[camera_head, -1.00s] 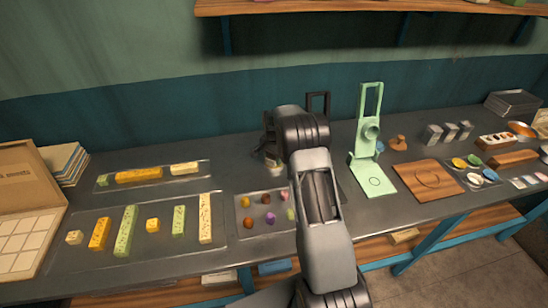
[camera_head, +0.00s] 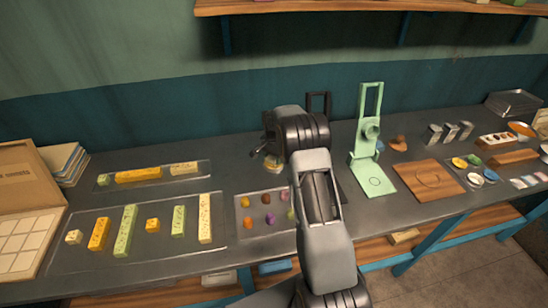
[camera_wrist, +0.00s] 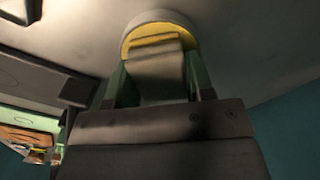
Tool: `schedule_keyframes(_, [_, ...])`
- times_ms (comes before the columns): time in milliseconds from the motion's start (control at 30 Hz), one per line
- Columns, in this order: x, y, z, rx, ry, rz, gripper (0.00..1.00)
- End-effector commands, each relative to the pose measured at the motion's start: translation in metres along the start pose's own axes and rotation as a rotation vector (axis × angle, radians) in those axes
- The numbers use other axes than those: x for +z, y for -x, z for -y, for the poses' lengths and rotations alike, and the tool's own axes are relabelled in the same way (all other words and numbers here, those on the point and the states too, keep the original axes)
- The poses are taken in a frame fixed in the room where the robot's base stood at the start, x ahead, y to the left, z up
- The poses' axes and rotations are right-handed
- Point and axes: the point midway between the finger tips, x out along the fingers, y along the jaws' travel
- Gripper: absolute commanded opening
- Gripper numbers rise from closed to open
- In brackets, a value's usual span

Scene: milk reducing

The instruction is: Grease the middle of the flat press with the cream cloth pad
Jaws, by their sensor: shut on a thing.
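My gripper (camera_wrist: 158,88) is shut on the cream cloth pad (camera_wrist: 157,75), which looks grey-beige between the green fingers. In the wrist view the pad's end overlaps the yellow inside of a round pale dish (camera_wrist: 187,25); I cannot tell if they touch. In the head view my gripper is mostly hidden behind my wrist, and the dish (camera_head: 272,163) shows just below it. A green press (camera_head: 372,183) stands open to the right, its flat base marked with a circle. A dark press handle (camera_head: 318,95) rises behind my arm; the rest is hidden. I cannot tell which is the flat press.
A tray of small coloured pieces (camera_head: 243,228) lies in front of my wrist. Trays with yellow and green bars (camera_head: 75,256) lie left. A wooden board (camera_head: 432,194) is right of the green press. A shelf (camera_head: 300,8) hangs above the back wall.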

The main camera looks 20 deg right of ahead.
Motion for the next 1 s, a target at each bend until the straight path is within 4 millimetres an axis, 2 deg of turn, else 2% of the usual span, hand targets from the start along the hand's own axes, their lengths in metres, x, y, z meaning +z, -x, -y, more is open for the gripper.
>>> schedule_keyframes(167, [0.001, 0.005, -0.001, 0.002, 0.000, 0.002, 0.29])
schedule_keyframes(800, [0.000, 0.060, 0.000, 0.000, 0.000, 0.000, 0.29])
schedule_keyframes(1000, [0.000, 0.070, 0.000, 0.001, 0.000, 0.001, 0.29])
